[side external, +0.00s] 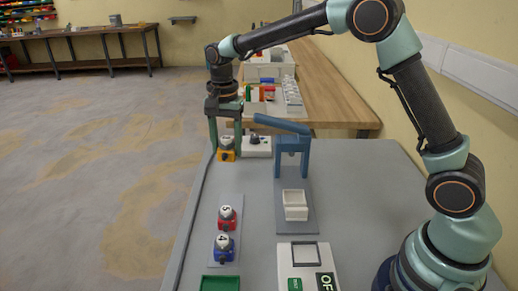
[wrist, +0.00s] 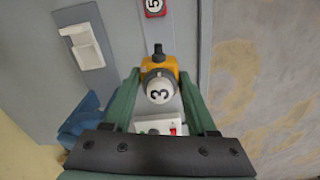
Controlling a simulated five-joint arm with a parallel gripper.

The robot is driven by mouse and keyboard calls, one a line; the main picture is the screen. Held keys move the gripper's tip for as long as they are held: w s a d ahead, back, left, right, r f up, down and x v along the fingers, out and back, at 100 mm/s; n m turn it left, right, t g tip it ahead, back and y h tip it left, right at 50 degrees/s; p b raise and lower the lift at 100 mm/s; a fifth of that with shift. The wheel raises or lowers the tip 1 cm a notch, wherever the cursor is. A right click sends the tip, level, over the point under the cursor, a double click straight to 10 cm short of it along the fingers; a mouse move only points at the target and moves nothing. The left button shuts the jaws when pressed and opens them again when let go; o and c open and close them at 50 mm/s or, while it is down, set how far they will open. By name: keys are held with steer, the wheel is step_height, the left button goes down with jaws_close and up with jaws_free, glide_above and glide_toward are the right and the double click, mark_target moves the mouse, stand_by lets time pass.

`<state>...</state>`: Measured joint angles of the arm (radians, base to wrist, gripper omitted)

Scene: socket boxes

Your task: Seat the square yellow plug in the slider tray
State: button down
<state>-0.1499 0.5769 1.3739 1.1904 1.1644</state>
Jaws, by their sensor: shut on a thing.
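The square yellow plug (side external: 227,156) has a yellow base and a white round top marked 3. It is at the far end of the grey table in the side view, and its yellow part (wrist: 171,65) shows between my fingers in the wrist view. My gripper (side external: 225,140) is shut on it, one green finger on each side. I cannot tell whether the plug touches the table. The slider tray appears to be the open white tray (side external: 295,213) on a grey plate, in front of a blue frame. It shows at the upper left in the wrist view (wrist: 87,45).
A red plug (side external: 227,224) marked 5 and a blue plug (side external: 224,254) marked 4 stand on a strip. A blue frame with a lever (side external: 291,148) stands behind the tray. A green tray (side external: 221,283) and a white box (side external: 285,266) are nearer. A white box (side external: 257,152) is beside the yellow plug.

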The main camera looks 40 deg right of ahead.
step_height(320, 180, up, 4)
steer(key=shift+r, duration=0.15)
steer(key=shift+d+r, duration=0.1)
steer(key=shift+r, duration=0.05)
steer(key=shift+s+d, duration=0.15)
steer(key=shift+d, duration=0.15)
steer(key=shift+n, duration=0.5)
steer(key=s+d+f, duration=0.3)
steer(key=s+f, duration=0.1)
steer(key=s+d+f, duration=0.8)
steer(key=f, duration=0.1)
steer(key=shift+s+d+f, duration=0.1)
steer(key=shift+d, duration=0.15)
steer(key=shift+f, duration=2.35)
steer(key=shift+f, duration=0.1)
